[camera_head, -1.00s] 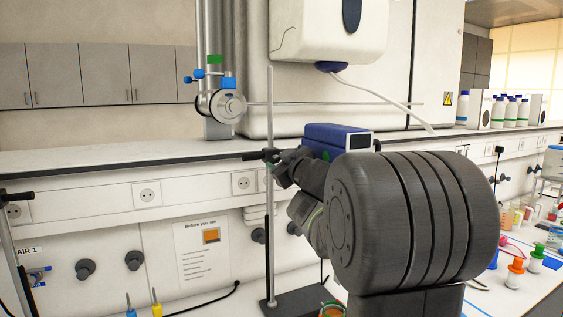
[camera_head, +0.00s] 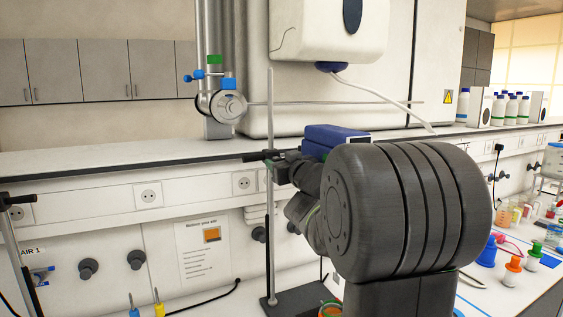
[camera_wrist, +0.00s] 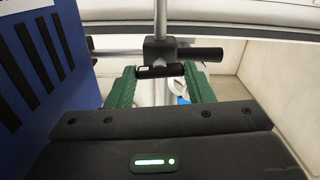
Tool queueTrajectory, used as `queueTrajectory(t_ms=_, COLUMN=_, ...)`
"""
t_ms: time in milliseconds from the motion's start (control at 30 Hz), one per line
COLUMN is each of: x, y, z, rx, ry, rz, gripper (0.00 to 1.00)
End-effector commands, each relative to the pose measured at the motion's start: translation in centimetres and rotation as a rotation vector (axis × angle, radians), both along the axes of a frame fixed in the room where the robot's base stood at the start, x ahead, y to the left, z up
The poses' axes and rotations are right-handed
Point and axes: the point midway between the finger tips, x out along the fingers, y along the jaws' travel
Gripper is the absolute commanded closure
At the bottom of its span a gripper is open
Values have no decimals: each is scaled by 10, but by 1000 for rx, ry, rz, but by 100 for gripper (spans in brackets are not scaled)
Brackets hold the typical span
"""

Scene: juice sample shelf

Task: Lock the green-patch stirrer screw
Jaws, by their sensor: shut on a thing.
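A black clamp (camera_wrist: 160,52) grips the thin metal stand rod (camera_wrist: 160,18), with a black handle sticking out to the right in the wrist view. The stand rod (camera_head: 270,110) also shows upright in the head view. My gripper (camera_wrist: 160,72) has its green fingers closed on the short dark screw bar (camera_wrist: 158,71) at the near side of the clamp. The blue stirrer box (camera_head: 335,137) is right of the rod.
The stirrer's blue vented side (camera_wrist: 38,65) stands close left of my gripper in the wrist view. Bottles (camera_head: 510,108) stand on the back shelf. Coloured vessels and knobs (camera_head: 512,268) crowd the bench at right. A horizontal metal rod crosses behind the stand.

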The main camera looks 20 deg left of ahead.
Motion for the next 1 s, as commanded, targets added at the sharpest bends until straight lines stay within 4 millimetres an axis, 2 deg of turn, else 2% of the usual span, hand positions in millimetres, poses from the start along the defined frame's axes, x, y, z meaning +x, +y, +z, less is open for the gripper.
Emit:
queueTrajectory(t_ms=300, x=0, y=0, z=-1, rx=68, ry=79, rz=0, gripper=76)
queueTrajectory(t_ms=733, x=0, y=0, z=-1, rx=75, ry=89, rz=0, gripper=76)
queueTrajectory(t_ms=767, x=0, y=0, z=-1, rx=75, ry=89, rz=0, gripper=51)
queueTrajectory(t_ms=867, x=0, y=0, z=0, rx=75, ry=89, rz=0, gripper=31)
queueTrajectory(t_ms=1000, x=0, y=0, z=0, rx=75, ry=87, rz=0, gripper=31)
